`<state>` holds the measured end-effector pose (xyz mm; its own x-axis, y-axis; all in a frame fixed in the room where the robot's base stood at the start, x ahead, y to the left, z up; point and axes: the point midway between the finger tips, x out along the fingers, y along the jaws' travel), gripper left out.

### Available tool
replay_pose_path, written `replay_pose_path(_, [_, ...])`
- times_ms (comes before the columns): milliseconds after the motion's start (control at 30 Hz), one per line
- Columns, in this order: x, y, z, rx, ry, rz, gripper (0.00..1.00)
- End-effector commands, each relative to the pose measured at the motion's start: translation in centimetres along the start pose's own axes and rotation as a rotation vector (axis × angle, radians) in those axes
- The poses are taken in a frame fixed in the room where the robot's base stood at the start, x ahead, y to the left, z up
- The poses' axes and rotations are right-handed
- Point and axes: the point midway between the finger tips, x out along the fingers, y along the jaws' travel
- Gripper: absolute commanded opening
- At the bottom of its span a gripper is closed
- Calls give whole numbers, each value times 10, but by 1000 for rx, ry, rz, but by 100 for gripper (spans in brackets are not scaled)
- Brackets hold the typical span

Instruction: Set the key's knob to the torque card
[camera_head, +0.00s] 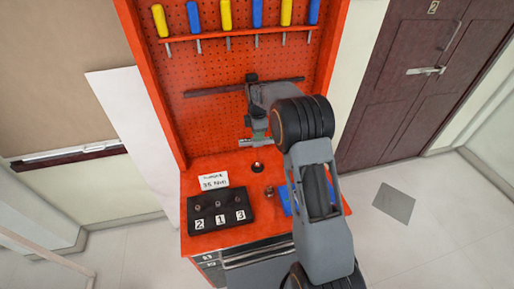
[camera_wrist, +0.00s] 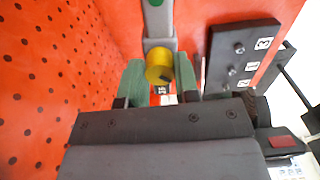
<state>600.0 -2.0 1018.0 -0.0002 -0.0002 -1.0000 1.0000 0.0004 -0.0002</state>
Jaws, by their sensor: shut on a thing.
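The key shows in the wrist view as a grey bar (camera_wrist: 158,22) with a yellow knob (camera_wrist: 159,66) at its near end. My gripper (camera_wrist: 158,78) has a green finger on each side of the knob and is shut on it. A small marked patch shows just below the knob, too small to read surely. In the head view my gripper (camera_head: 258,134) is above the bench, in front of the pegboard, with the key's pale metal part (camera_head: 254,143) at its fingers. The white torque card (camera_head: 213,181) stands on the bench; its lower line looks like 35 Nm.
A black block (camera_head: 218,209) with studs labelled 2, 1 and 3 sits front left on the red bench (camera_head: 213,242). A small metal part (camera_head: 268,191) and a blue item (camera_head: 285,201), partly behind my arm, are to its right. Several screwdrivers (camera_head: 225,15) hang on the pegboard.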

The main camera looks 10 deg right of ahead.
Motion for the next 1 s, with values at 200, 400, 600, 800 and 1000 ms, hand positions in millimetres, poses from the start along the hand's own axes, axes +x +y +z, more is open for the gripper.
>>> replay_pose_path(200, [0, 0, 0, 10, 0, 0, 16])
replay_pose_path(400, [-1, 0, 0, 242, 0, 0, 16])
replay_pose_path(600, [-1, 0, 0, 587, 0, 0, 16])
replay_pose_path(800, [0, 0, 0, 864, 0, 0, 16])
replay_pose_path(1000, [0, 0, 0, 975, 0, 0, 16])
